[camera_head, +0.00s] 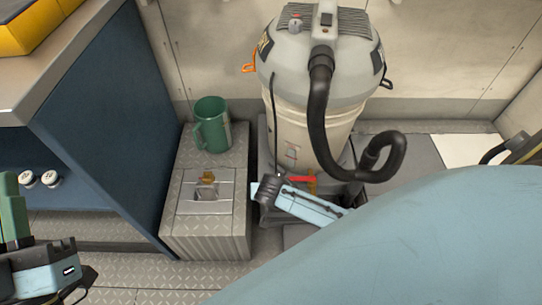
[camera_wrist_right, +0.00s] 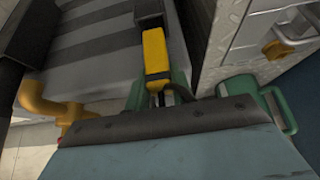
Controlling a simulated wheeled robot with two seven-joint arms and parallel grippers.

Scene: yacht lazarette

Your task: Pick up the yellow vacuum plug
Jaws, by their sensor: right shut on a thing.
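The yellow vacuum plug (camera_wrist_right: 155,52) shows in the right wrist view as a small yellow block with a dark end. My right gripper (camera_wrist_right: 157,82) is shut on it, with green parts on either side of the plug. In the head view my right gripper (camera_head: 270,188) is low in front of the vacuum (camera_head: 308,125), beside a metal box; the plug itself is hidden there. A thin dark cord hangs from the vacuum down to this gripper. My left gripper (camera_head: 14,215) is partly in view at the lower left, and its jaws cannot be made out.
A green mug (camera_head: 211,125) stands on the metal box (camera_head: 240,170), which has a brass latch. A red-handled valve (camera_head: 300,179) is close to my right gripper. The black hose (camera_head: 318,110) loops to the right. A blue cabinet (camera_head: 100,110) stands left. My right arm covers the lower right.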

